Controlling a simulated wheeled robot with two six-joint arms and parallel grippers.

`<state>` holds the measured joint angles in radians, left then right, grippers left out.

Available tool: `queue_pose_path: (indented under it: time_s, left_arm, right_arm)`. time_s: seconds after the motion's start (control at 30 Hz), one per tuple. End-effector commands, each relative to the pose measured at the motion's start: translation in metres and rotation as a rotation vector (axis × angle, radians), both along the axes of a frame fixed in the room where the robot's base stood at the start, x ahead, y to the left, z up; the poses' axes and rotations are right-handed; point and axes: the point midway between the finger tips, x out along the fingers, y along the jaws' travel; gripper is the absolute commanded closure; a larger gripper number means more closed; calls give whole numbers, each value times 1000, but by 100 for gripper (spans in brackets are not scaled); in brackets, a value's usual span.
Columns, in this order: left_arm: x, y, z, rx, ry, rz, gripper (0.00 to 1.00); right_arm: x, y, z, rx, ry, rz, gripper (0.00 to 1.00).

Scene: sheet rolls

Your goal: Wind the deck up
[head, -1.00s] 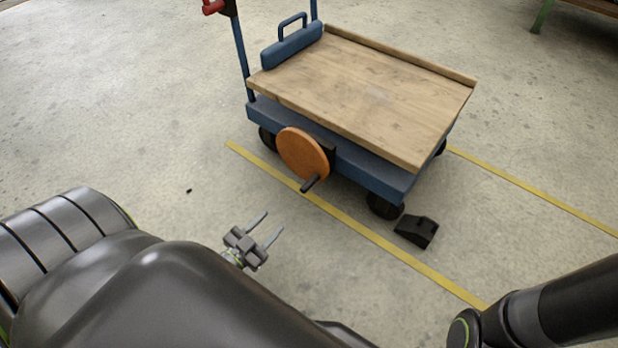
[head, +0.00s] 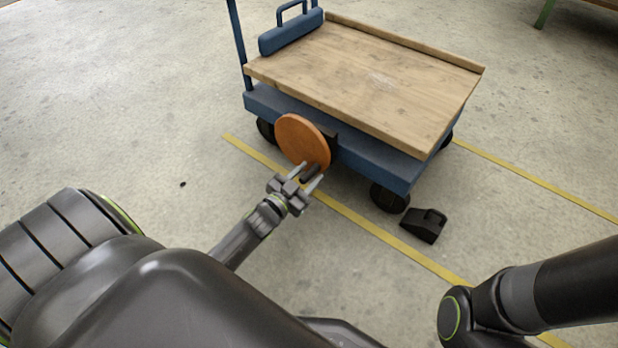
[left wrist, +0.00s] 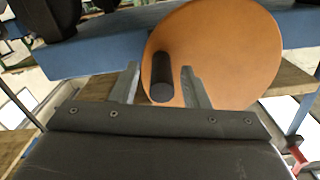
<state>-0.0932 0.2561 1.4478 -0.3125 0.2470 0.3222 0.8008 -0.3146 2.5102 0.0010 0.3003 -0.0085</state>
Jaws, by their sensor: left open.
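A blue cart carries a wooden deck (head: 370,85) on a blue frame. An orange crank wheel (head: 301,141) is mounted on the cart's near side, with a dark handle (head: 309,173) sticking out from its lower part. My left gripper (head: 312,176) is open at the handle, one finger on either side of it. In the left wrist view the black handle (left wrist: 162,78) stands between the two open fingers, nearer the left one, against the orange wheel (left wrist: 225,60). My right gripper is out of view.
A black wheel chock (head: 424,225) lies on the floor by the cart's front wheel (head: 389,198). Yellow lines (head: 375,229) mark the concrete floor. A blue upright post (head: 237,45) stands at the cart's left end. The floor left of the cart is mostly clear.

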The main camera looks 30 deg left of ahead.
Motion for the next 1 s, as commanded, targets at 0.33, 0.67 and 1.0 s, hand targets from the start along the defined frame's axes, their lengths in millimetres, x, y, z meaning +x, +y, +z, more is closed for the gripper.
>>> queue_pose_path:
  time_s: [0.33, 0.67, 1.0]
  left_arm:
    - [8, -1, 1, 0, 0, 0, 59]
    - [8, -1, 0, 0, -1, 0, 94]
    - [7, -1, 0, -3, -1, 0, 100]
  right_arm:
    - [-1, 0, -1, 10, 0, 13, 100]
    - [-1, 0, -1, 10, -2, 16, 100]
    - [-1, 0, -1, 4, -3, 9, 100]
